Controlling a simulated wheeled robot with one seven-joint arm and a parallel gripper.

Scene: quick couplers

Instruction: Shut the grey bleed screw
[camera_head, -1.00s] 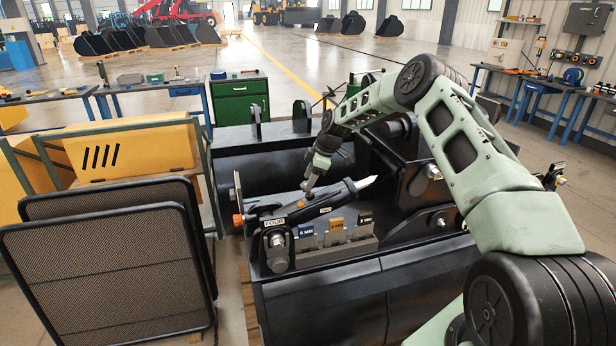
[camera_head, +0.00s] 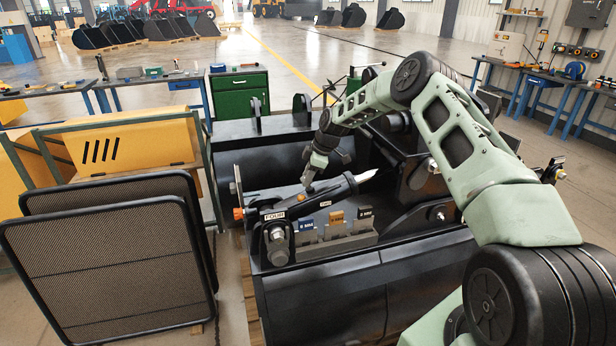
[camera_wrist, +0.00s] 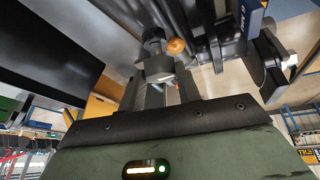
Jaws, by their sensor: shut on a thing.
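My gripper (camera_head: 308,184) reaches down to the black cylinder body (camera_head: 322,201) on the dark attachment frame. In the wrist view my gripper (camera_wrist: 160,82) is shut on a small grey round-headed part, which I take to be the grey bleed screw (camera_wrist: 158,67). The screw sits between the fingers, and its lower end is hidden. A copper-coloured knob (camera_wrist: 176,46) stands just beyond it, apart from the fingers. In the head view the screw is too small and covered to make out. How far the screw is turned cannot be told.
A grey rack (camera_head: 338,243) with blue, orange and black labelled pieces stands in front of the cylinder. A label reading FOUR (camera_head: 274,216) is near the cylinder's left end. Black mesh panels (camera_head: 105,270) stand at the left. Open floor lies behind.

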